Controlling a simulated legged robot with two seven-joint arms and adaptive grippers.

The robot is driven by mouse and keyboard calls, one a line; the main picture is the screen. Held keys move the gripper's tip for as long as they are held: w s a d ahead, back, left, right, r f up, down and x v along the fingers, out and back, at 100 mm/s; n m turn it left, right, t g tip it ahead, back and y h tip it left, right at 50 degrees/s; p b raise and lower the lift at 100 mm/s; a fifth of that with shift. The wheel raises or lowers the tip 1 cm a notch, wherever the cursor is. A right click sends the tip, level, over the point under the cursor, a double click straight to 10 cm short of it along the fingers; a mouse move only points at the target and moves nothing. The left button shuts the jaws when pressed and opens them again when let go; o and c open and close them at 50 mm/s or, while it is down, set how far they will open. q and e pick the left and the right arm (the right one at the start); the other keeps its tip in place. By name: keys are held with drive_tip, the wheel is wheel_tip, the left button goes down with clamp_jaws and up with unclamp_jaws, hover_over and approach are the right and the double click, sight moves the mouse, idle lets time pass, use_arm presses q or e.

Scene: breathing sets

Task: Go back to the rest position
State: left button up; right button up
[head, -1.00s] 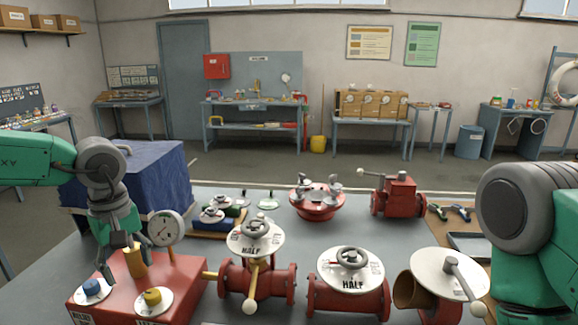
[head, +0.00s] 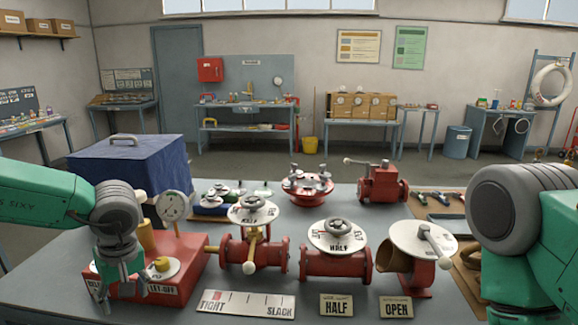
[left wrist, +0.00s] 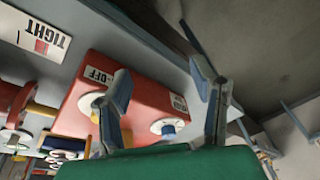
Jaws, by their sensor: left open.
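My left gripper (head: 121,283) hangs in front of the red box (head: 186,268) at the left of the table, its fingers apart and empty. In the left wrist view the two fingers (left wrist: 165,95) are spread above the red box (left wrist: 140,80), with a blue knob (left wrist: 168,130) showing between them. In the head view the yellow knob (head: 162,264) sits just right of the gripper, and the blue knob is hidden behind it. Of my right arm, only a green and grey link shows at the right edge; its gripper is out of view.
Red valves with white dials (head: 338,236) stand along the grey table (head: 60,290). Plates marked TIGHT–SLACK (head: 246,304), HALF (head: 336,305) and OPEN (head: 396,307) lie at the front. A gauge (head: 173,206) rises behind the red box. A blue-covered box (head: 140,175) stands behind left.

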use_arm(q)
drive_tip(key=s+d+f+m+t+b, duration=0.1)
drive_tip(key=s+f+m+b, duration=0.15)
drive_tip(key=f, duration=0.65)
drive_tip(key=s+d+f+m+t+y+b, duration=0.15)
drive_tip(key=s+f+b, duration=0.25)
drive_tip(key=f, duration=0.4)
drive_tip(key=s+f+m+t+b, duration=0.1)
drive_tip(key=s+f+m+b, duration=0.15)
drive_tip(key=f, duration=0.65)
drive_tip(key=s+f+m+g+h+b, duration=0.1)
drive_tip(key=s+f+b, duration=0.1)
drive_tip(key=s+f, duration=0.2)
drive_tip(key=s+d+f+m+g+h+b, duration=0.1)
drive_tip(key=s+f+b, duration=0.2)
drive_tip(key=s, duration=0.7)
drive_tip(key=s+f+m+g+h+b, duration=0.1)
drive_tip(key=s+f+m+b, duration=0.1)
drive_tip(key=s+f, duration=0.3)
drive_tip(key=shift+s+d+f+g+h, duration=0.3)
drive_tip(key=shift+s+f+g+h, duration=0.05)
drive_tip(key=shift+s, duration=0.9)
